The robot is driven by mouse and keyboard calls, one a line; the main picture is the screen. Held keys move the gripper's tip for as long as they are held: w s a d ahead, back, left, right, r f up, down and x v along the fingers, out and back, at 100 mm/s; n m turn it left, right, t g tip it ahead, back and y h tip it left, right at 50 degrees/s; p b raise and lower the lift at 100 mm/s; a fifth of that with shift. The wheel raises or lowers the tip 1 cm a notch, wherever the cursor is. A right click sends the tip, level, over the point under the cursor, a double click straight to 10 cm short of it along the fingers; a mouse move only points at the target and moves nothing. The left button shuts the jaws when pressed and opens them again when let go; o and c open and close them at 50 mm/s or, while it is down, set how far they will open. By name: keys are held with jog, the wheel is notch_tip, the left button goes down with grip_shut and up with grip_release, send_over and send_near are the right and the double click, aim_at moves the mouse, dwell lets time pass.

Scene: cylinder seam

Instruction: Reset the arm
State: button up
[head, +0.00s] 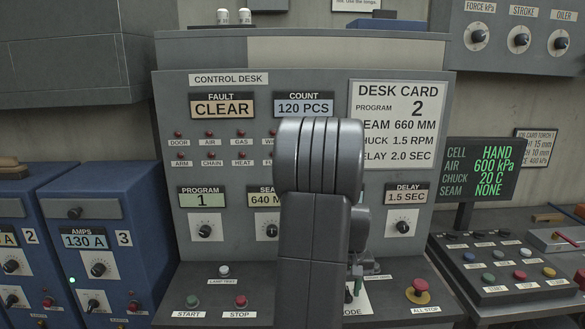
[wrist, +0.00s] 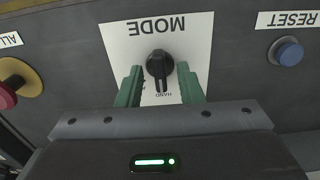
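My gripper (wrist: 160,82) is open in the wrist view, with one green finger on each side of the black MODE knob (wrist: 159,66). Gaps show between the fingers and the knob. The knob sits on a white plate marked MODE (wrist: 130,32), seen upside down, with HAND at its lower edge. The blue RESET button (wrist: 287,51) is to the right, apart from the fingers. In the head view my arm hides the knob and the RESET button; part of the MODE plate (head: 358,301) shows. The status screen (head: 481,178) reads HAND, 600 kPa, 20 C, NONE.
The red ALL STOP button (head: 419,287) is right of my arm; it also shows in the wrist view (wrist: 7,96). The green START (head: 192,302) and red STOP (head: 241,301) buttons are on the left. The desk card (head: 400,125) reads program 2; the program display (head: 203,198) reads 1.

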notch_tip(320, 180, up, 14)
notch_tip(320, 180, down, 14)
jog(key=shift+r, duration=0.15)
jog(key=shift+f, duration=0.2)
jog(key=m, duration=0.8)
jog(key=shift+m, duration=0.4)
notch_tip(320, 180, up, 13)
jog(key=shift+r, duration=0.15)
dwell(0.3)
